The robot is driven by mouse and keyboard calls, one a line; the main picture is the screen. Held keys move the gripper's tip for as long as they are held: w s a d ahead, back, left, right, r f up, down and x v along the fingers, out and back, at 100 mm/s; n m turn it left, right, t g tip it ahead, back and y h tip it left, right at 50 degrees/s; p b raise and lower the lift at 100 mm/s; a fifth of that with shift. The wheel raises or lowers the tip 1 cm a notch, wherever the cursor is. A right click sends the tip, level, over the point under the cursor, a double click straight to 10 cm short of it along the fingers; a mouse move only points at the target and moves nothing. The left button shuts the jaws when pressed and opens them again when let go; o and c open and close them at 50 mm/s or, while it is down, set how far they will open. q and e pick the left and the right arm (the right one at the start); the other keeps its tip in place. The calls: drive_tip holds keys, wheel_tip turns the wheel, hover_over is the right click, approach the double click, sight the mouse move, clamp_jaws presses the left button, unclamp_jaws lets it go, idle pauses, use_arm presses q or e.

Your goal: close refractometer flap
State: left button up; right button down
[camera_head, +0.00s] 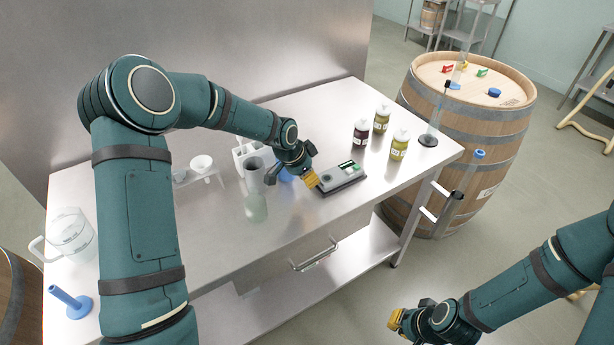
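The refractometer (345,183) is a small grey box with a dark base and a green-lit display, lying on the steel table. My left gripper (312,180) is at its left end, very close to it; I cannot tell whether they touch. Its yellow fingertips look pressed together, with nothing visible between them. The flap is too small to make out, and the gripper partly covers that end. My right gripper (396,320) is low in front of the table, far from the refractometer, with its yellow fingertips together and empty.
On the steel table (290,225), a dark bottle (361,132) and two yellow bottles (399,146) stand behind and right of the refractometer. A grey cylinder (254,176) and a pale green beaker (256,209) stand left. A jug (70,235) is far left. A barrel (465,125) stands right.

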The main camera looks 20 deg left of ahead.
use_arm(q)
clamp_jaws()
drive_tip(key=shift+w+d+r+g+y+p, duration=0.2)
drive_tip(key=shift+d+r+g+y+p, duration=0.1)
drive_tip(key=shift+g+y+p, duration=0.3)
drive_tip(key=shift+w+d+r+g+y+p, duration=0.2)
drive_tip(key=shift+r+g+y+p, duration=0.1)
drive_tip(key=shift+g+y+p, duration=0.25)
drive_tip(key=shift+w+d+r+g+y+p, duration=0.2)
drive_tip(key=shift+w+g+y+p, duration=0.25)
drive_tip(key=shift+g+p, duration=0.4)
drive_tip(key=shift+w+d+g+y+p, duration=0.3)
drive_tip(key=shift+g+y+p, duration=0.2)
drive_tip(key=shift+g+p, duration=0.2)
drive_tip(key=shift+f, duration=0.1)
